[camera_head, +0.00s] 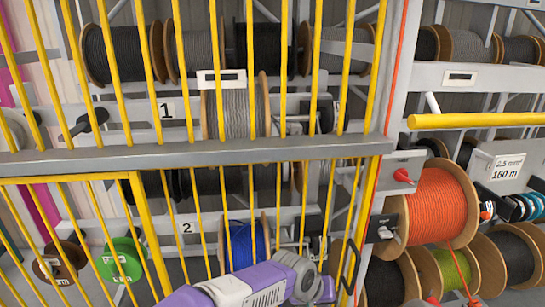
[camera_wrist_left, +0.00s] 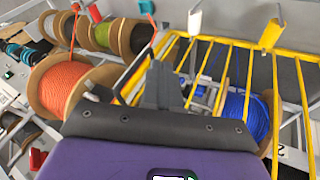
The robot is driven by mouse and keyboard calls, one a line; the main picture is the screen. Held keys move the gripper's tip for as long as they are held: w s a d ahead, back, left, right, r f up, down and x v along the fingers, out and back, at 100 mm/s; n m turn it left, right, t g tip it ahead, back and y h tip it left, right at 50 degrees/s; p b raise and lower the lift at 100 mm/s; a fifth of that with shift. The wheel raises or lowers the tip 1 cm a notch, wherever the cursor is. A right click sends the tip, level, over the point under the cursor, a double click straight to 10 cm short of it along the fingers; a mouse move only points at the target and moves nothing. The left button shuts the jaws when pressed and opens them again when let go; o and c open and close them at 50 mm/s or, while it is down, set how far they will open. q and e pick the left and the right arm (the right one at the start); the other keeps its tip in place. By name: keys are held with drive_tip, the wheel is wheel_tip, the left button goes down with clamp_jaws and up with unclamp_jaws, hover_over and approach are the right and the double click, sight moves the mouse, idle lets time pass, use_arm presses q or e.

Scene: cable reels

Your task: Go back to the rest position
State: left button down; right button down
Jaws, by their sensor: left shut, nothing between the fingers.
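My left arm, purple and grey, reaches in from the bottom of the head view, in front of the lower yellow-barred gate. My left gripper (camera_head: 325,289) is at its right end, close to the black gate handle (camera_head: 350,265); I cannot tell whether they touch. In the left wrist view the grey fingers of the gripper (camera_wrist_left: 163,84) are together with nothing between them. Behind them are the yellow bars (camera_wrist_left: 226,65) and a reel of blue cable (camera_wrist_left: 245,115). My right gripper is in neither view.
A large orange cable reel (camera_head: 436,205) stands right of the gate, above a green reel (camera_head: 452,272). A red switch (camera_head: 403,175) and a black one (camera_head: 382,228) sit on the post. A yellow rail (camera_head: 475,120) juts out at the right. Yellow bars fill the left.

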use_arm(q)
drive_tip(key=s+a+f+n+g+b, duration=0.1)
drive_tip(key=a+f+b, duration=0.35)
drive_tip(key=f, duration=0.95)
drive_tip(key=s+a+f+n+g+b, duration=0.1)
drive_tip(key=a+f, duration=0.7)
drive_tip(key=f, duration=0.7)
drive_tip(key=s+a+f+n+b, duration=0.1)
drive_tip(key=s+a+f, duration=0.3)
drive_tip(key=s+f, duration=0.4)
drive_tip(key=s+a+f+n+g+b, duration=0.1)
drive_tip(key=s+a+f+b, duration=0.3)
drive_tip(key=s+f, duration=0.5)
drive_tip(key=shift+a+f+y, duration=0.4)
drive_tip(key=shift+a+f, duration=0.25)
drive_tip(key=shift+f, duration=0.1)
